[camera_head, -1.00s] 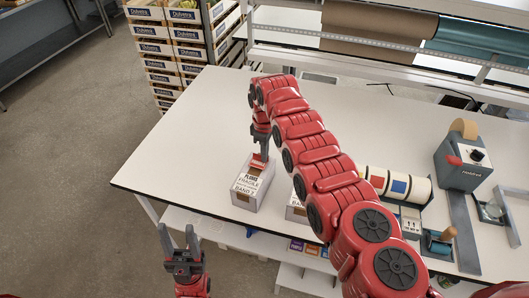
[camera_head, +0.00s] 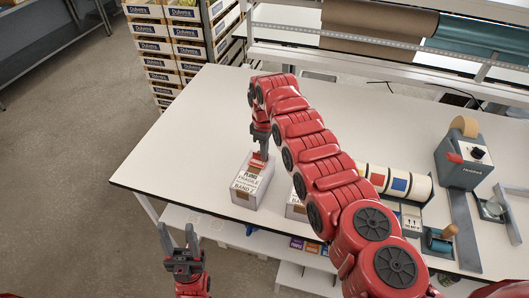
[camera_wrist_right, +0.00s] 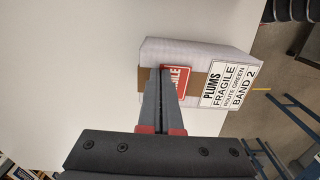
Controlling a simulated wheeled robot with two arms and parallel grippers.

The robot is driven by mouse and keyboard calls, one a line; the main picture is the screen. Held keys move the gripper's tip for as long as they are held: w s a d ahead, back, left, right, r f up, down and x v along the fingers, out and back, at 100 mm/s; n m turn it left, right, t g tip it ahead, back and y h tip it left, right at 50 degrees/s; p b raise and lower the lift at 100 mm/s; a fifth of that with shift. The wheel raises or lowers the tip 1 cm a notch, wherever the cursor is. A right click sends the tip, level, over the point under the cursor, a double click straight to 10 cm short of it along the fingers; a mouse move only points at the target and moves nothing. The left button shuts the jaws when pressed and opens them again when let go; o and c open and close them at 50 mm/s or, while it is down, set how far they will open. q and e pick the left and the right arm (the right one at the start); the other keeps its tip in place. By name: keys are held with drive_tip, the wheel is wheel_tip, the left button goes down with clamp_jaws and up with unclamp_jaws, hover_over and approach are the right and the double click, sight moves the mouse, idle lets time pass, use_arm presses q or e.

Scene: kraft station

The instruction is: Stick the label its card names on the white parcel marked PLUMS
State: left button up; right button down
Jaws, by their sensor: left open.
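The white parcel (camera_head: 247,193) stands near the table's front edge. Its card (camera_wrist_right: 229,84) reads PLUMS, FRAGILE, ROUTE GREEN, BAND 2. A brown tape strip (camera_wrist_right: 196,92) runs over the parcel. My right gripper (camera_head: 260,154) reaches down to the parcel; its fingers (camera_wrist_right: 163,72) look shut on a red label (camera_wrist_right: 180,80) with white letters ending in "ILE". The label lies at the parcel's taped face, beside the card; whether it is stuck cannot be told. The fingers hide part of it. My left gripper (camera_head: 179,238) is open and empty, in front of the table.
A second parcel (camera_head: 295,209) is partly hidden behind my right arm. Label rolls (camera_head: 398,186), a grey tape dispenser (camera_head: 464,160) and a small roller device (camera_head: 439,242) stand to the right. Stacked crates (camera_head: 176,50) are behind. The table's left part (camera_head: 205,125) is clear.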

drive_tip(key=shift+f, duration=0.2)
drive_tip(key=c, duration=1)
unclamp_jaws()
drive_tip(key=shift+r, duration=0.1)
drive_tip(key=shift+r, duration=0.1)
drive_tip(key=shift+r, duration=2.15)
